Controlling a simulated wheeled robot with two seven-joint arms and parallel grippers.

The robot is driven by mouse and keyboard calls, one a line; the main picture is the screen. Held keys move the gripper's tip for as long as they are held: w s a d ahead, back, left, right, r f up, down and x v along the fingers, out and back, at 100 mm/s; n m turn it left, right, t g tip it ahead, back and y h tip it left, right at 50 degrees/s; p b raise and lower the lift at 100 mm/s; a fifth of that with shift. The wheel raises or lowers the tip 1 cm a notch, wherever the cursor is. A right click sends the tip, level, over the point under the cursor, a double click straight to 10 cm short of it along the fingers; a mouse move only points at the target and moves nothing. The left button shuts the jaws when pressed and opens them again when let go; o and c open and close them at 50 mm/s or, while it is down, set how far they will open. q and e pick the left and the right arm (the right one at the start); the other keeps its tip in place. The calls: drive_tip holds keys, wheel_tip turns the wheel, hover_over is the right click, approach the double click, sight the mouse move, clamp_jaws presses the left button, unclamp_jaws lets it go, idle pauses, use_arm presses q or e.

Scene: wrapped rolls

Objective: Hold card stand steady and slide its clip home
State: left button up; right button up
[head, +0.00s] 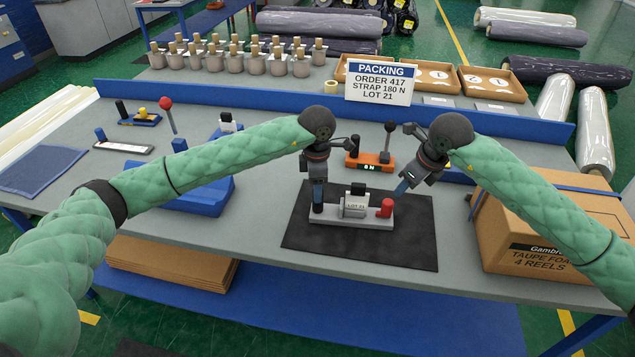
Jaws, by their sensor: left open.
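An orange device with a lever (370,162) stands behind the stand. A PACKING sign (380,83) stands at the back. The mat's front and right parts are clear.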

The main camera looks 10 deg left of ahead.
sight(321, 213)
use_arm(q)
wheel_tip(321, 213, down, 7)
drive_tip(key=shift+r, duration=0.1)
idle(0.3)
clamp_jaws()
idle(0.9)
